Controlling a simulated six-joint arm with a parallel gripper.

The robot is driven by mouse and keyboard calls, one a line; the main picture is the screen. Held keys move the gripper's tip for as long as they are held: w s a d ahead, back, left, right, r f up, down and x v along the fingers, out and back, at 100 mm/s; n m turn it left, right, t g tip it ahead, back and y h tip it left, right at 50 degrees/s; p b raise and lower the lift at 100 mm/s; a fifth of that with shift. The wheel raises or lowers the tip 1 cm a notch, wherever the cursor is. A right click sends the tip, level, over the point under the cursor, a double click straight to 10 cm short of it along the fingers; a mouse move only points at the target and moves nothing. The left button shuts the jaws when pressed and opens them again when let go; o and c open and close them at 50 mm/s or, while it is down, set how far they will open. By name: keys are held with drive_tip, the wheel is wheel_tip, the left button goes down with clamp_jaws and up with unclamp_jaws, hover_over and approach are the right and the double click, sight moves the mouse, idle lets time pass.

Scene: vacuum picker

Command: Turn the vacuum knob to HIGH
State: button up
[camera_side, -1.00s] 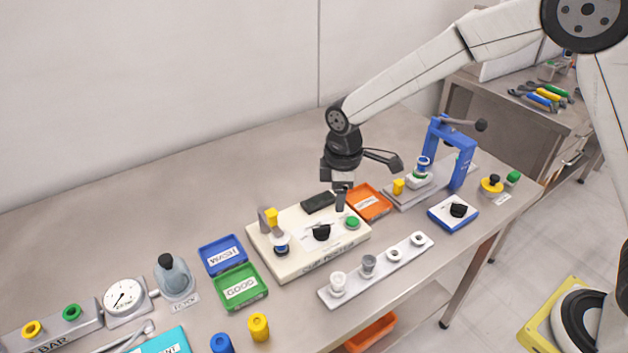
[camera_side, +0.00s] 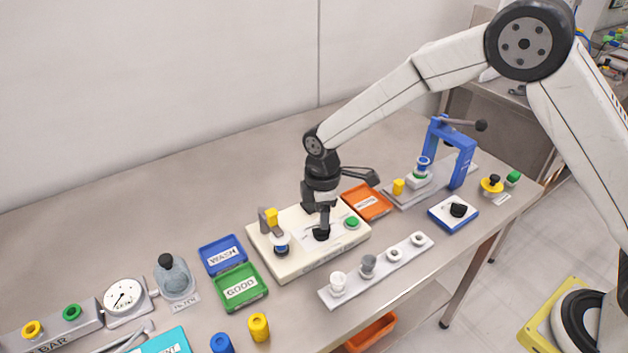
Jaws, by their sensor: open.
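My gripper (camera_side: 322,226) points down, open, at a black knob (camera_side: 321,235) on the cream box (camera_side: 305,267) in the middle of the bench. Its fingers overlap the top of this knob in the picture; I cannot tell whether they touch it. A second black knob (camera_side: 458,210) sits on a blue-edged white plate (camera_side: 441,218) at the right, apart from my gripper. The markings around both knobs are too small to read, so I cannot tell which is the vacuum knob or its setting.
The cream box also carries a green button (camera_side: 352,222) and a grey post with a yellow top (camera_side: 271,217). An orange tray (camera_side: 378,207) and a blue press (camera_side: 464,160) stand to the right. Green (camera_side: 243,302) and blue (camera_side: 209,247) trays lie left. A white strip with several cups (camera_side: 352,295) is in front.

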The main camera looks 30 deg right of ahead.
drive_tip(key=shift+f, duration=1.9)
clamp_jaws()
